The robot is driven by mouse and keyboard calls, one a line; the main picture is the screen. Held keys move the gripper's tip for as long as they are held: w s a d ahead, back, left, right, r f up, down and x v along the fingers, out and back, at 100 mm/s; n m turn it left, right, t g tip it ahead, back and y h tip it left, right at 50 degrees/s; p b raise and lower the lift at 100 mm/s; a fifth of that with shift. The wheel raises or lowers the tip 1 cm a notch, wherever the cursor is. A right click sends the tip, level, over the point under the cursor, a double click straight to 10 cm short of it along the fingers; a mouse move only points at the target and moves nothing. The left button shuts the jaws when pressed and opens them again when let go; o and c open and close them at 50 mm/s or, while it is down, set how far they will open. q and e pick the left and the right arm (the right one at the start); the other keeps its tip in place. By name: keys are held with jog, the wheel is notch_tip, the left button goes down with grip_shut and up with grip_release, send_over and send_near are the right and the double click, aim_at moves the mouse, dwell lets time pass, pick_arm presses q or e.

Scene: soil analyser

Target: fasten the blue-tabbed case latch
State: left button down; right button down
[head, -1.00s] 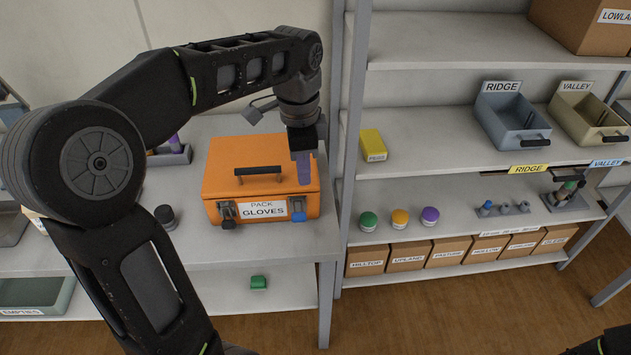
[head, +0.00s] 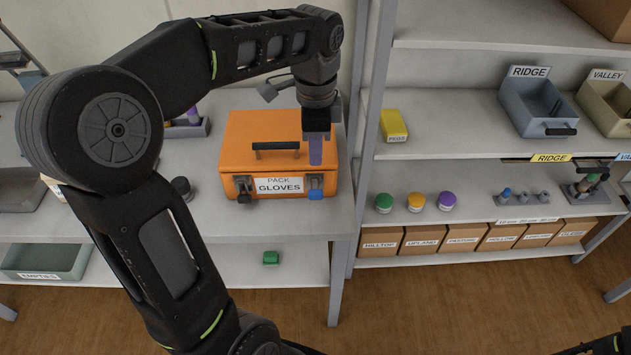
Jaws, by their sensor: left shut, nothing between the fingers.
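An orange case (head: 235,150) labelled PACK GLOVES stands shut on the grey bench, with a dark handle on its lid. Its front has two latches: a black-tabbed one (head: 244,188) at the left and a blue-tabbed one (head: 316,190) at the right. The blue tab sticks out low on the front; I cannot tell whether its latch is fastened. My left gripper (head: 316,160) points down, shut and empty, its purplish fingers over the case's right front part, just above the blue-tabbed latch. I cannot tell whether they touch the case. My right gripper is out of view.
The shelf upright (head: 368,130) stands close right of the case. A small dark knob-topped item (head: 182,188) is left of it. A green block (head: 271,258) lies on the lower shelf. Green, orange and purple-capped jars (head: 415,202) stand on the right-hand shelf.

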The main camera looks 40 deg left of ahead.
aim_at(316, 191)
pick_arm(q)
notch_tip(316, 191, down, 9)
jog(key=shift+r+p, duration=0.1)
jog(key=shift+p, duration=0.35)
